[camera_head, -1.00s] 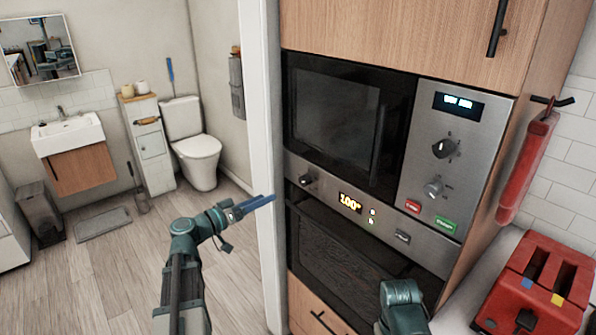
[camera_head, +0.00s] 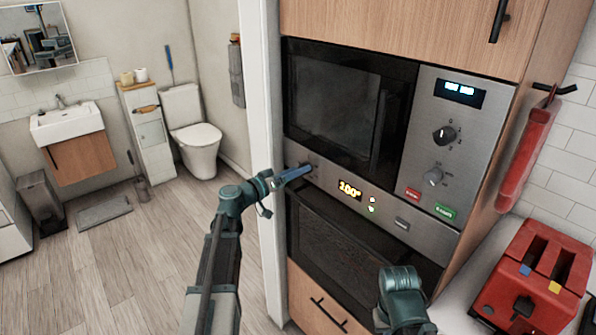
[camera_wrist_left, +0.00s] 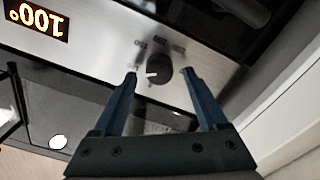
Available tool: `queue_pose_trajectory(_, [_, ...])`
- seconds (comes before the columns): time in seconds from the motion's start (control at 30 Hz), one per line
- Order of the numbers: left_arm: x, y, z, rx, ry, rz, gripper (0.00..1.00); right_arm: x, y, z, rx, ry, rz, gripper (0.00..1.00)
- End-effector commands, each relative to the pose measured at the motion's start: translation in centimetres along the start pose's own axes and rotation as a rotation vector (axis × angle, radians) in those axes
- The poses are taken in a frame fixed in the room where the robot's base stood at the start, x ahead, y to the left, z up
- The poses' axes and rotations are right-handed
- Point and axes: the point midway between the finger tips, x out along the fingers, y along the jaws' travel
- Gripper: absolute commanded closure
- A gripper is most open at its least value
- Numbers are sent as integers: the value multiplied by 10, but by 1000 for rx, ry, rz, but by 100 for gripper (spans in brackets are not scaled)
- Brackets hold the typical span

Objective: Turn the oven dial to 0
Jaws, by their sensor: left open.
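The oven dial (camera_wrist_left: 160,70) is a dark round knob on the steel control strip. In the left wrist view, turned upside down, its white mark points left and small printed numbers surround it. In the head view my gripper mostly covers it. My left gripper (camera_head: 300,171) is open at the strip's left end. In the wrist view its two blue fingers (camera_wrist_left: 159,79) lie on either side of the dial; contact cannot be told. The oven display (camera_head: 349,189) reads 100°. My right arm shows at the bottom of the head view, its gripper out of view.
The microwave (camera_head: 345,105) sits above the oven, with its own knobs (camera_head: 443,135) at right. The oven door (camera_head: 335,235) is below the strip. A white door frame (camera_head: 265,120) stands close left of the oven. A red toaster (camera_head: 530,280) stands on the counter at right.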

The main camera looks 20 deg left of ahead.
Motion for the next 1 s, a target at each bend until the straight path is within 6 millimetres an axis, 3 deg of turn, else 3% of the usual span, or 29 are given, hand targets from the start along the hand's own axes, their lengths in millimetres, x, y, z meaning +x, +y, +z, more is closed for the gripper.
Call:
queue_pose_trajectory(0.43, [9,0,0,0,0,-1,25,0,0,0,0,0,0,100])
queue_pose_trajectory(0.87, [9,0,0,0,0,0,100,0,0,0,0,0,0,100])
queue_pose_trajectory(1.0, [9,0,0,-1,0,-1,100,0,0,0,0,0,0,100])
